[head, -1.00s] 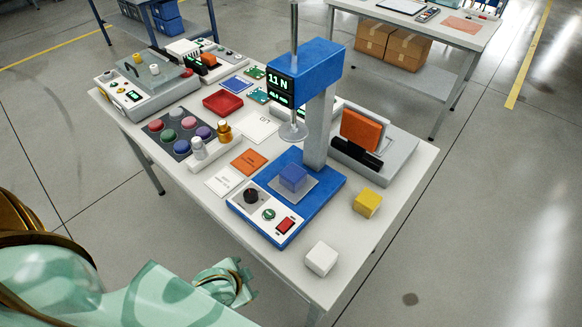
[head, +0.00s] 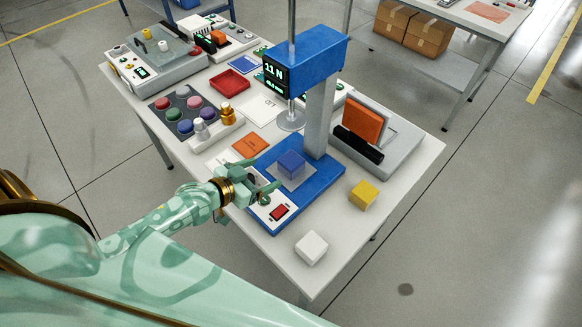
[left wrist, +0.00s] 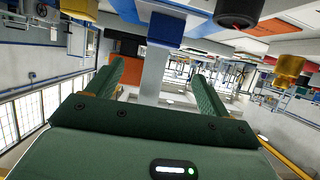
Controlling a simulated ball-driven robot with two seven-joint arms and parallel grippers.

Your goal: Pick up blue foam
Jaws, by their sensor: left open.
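My left gripper (head: 264,180) is open and empty, just left of the cube and over the stand's front part. In the left wrist view the blue foam (left wrist: 165,30) shows near the top, beyond the two spread green fingers (left wrist: 158,85). The gripper does not touch the cube. My right gripper is in neither view.
A yellow cube (head: 363,195) and a white cube (head: 312,247) sit on the table right of and in front of the stand. The grey post (head: 319,120) rises behind the foam. A tray of coloured pucks (head: 184,112) and a red tray (head: 230,84) lie left.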

